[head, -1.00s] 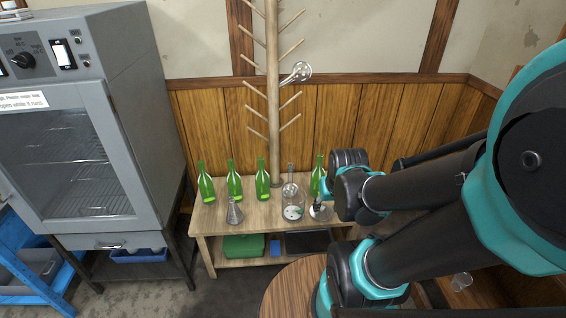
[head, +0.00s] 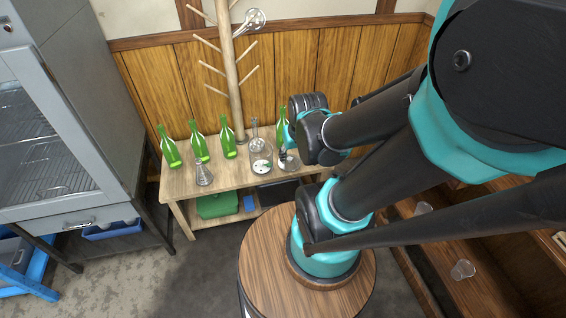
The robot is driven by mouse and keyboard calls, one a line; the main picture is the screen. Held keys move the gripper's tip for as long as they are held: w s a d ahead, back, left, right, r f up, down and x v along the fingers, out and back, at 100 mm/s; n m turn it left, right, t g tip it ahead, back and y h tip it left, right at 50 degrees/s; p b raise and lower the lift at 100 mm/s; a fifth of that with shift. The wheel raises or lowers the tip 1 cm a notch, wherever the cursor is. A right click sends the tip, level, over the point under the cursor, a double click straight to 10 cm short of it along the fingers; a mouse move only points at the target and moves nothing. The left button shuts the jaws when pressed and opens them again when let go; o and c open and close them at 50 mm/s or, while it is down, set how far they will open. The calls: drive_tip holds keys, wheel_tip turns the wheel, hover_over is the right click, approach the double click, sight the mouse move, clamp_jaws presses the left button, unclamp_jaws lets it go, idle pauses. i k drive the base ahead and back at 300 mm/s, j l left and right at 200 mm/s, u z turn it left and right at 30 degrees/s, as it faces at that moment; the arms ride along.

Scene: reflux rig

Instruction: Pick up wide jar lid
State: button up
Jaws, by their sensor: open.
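A clear, round, low glass piece (head: 289,163), possibly the wide jar lid, lies at the right end of the wooden bench top; it is too small to tell for sure. A wide clear glass jar (head: 262,164) with pale and dark bits at its bottom stands just left of it. My gripper (head: 283,155) is small and dark here, pointing down at the bench's right end, over or just beside the round glass piece. It is open. My wrist hides part of this area, and I cannot tell whether the fingers touch the glass.
Several green bottles (head: 228,142) stand along the back of the bench (head: 225,180). A conical flask (head: 203,174) stands at its front left. A wooden peg stand (head: 232,80) rises behind. A round wooden table (head: 262,255) is in front, and a grey oven (head: 60,120) is at left.

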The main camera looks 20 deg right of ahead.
sight(292, 162)
drive_tip(key=z, duration=0.85)
drive_tip(key=k+j+z, duration=0.25)
drive_tip(key=z, duration=0.15)
drive_tip(key=k+j+z, duration=0.2)
drive_tip(key=z, duration=0.2)
drive_tip(key=k, duration=0.05)
